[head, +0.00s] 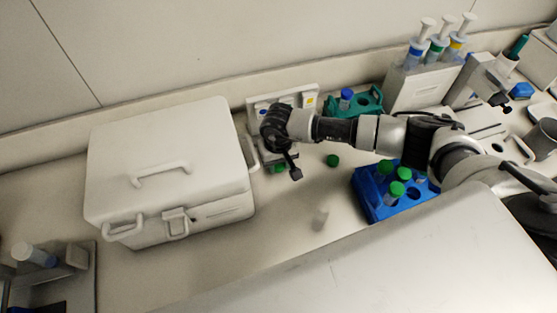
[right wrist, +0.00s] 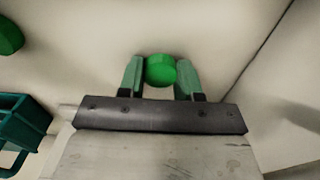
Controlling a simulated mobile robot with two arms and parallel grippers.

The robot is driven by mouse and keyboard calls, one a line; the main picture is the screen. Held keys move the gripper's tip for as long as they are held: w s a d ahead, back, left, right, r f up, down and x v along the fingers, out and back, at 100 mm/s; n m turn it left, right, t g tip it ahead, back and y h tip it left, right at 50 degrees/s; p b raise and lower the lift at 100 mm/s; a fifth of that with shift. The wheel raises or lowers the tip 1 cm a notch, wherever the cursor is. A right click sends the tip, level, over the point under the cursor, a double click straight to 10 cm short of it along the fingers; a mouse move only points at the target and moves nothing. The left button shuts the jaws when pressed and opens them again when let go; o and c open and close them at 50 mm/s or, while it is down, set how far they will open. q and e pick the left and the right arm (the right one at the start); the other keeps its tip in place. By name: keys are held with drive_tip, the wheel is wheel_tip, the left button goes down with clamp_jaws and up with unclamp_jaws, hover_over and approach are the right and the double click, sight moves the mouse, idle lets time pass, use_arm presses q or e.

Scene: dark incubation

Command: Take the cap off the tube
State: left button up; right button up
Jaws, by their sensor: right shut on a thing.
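My right gripper (head: 284,167) reaches in from the right, beside the white box. It is shut on a green cap (right wrist: 161,70), which sits between the two fingertips in the right wrist view. The held cap shows partly in the head view (head: 278,169). Whether a tube is under this cap is hidden. A second green cap (head: 332,160) lies on the counter to the right of the gripper. A pale, see-through tube-like thing (head: 320,217) is on the counter nearer to me, too faint to make out well. My left gripper is not in view.
A large white box (head: 165,170) with handles stands left of the gripper. A blue rack (head: 376,208) with several green-capped tubes is right, a teal rack (head: 371,104) behind. A white holder (head: 415,88) with syringe-like things stands at the back. The counter's middle front has free room.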

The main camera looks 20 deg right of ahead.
drive_tip(key=shift+f, duration=0.2)
drive_tip(key=o, duration=1)
drive_tip(key=shift+r, duration=0.1)
drive_tip(key=shift+r, duration=0.25)
wheel_tip(320, 180, up, 12)
drive_tip(key=b, duration=0.4)
